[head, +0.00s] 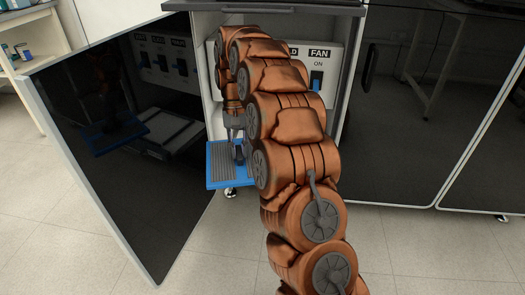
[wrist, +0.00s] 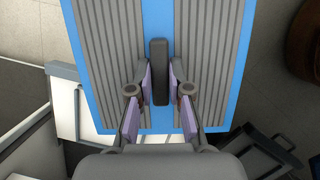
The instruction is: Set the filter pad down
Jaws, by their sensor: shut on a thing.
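The filter pad (head: 218,170) is a flat panel with a blue frame and grey ribbed faces. In the head view it is held roughly level at the cabinet opening, left of my arm. My gripper (head: 238,150) is above it, partly hidden by my arm. In the wrist view, my gripper (wrist: 160,88) is shut on the dark upright handle in the middle of the filter pad (wrist: 209,60). The pad's far edge runs out of the wrist view. Whether anything supports the pad from below cannot be told.
The open dark cabinet door (head: 125,160) stands to the left and reflects the scene. Inside the cabinet is a white panel (head: 333,62) with labelled switches. A closed dark cabinet door (head: 410,110) is on the right. Bare tiled floor (head: 215,255) lies in front.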

